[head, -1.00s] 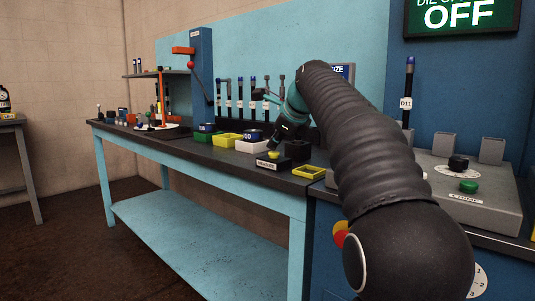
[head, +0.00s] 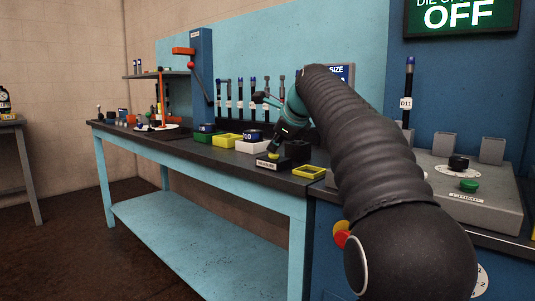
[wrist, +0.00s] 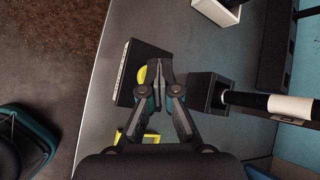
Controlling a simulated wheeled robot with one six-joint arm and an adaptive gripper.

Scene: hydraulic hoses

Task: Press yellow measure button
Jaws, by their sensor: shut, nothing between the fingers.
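The yellow measure button (head: 273,156) sits on top of a small black box (head: 266,165) with a white "MEASURE" label, at the front edge of the workbench. In the wrist view the button (wrist: 142,76) is a yellow disc partly hidden by my gripper's left finger, on the black box (wrist: 139,58). My gripper (wrist: 161,66) is shut and empty, its fingertips just beside the button's right side in that picture. In the head view my gripper (head: 274,149) points down right over the button. I cannot tell whether it touches the button.
A yellow tray (head: 309,172) lies right of the box. A white bin (head: 254,146) and another yellow bin (head: 229,140) stand to the left. A dark square holder with a rod (wrist: 206,92) stands close to the right of my fingers. A blue size screen (head: 345,73) is partly behind my arm.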

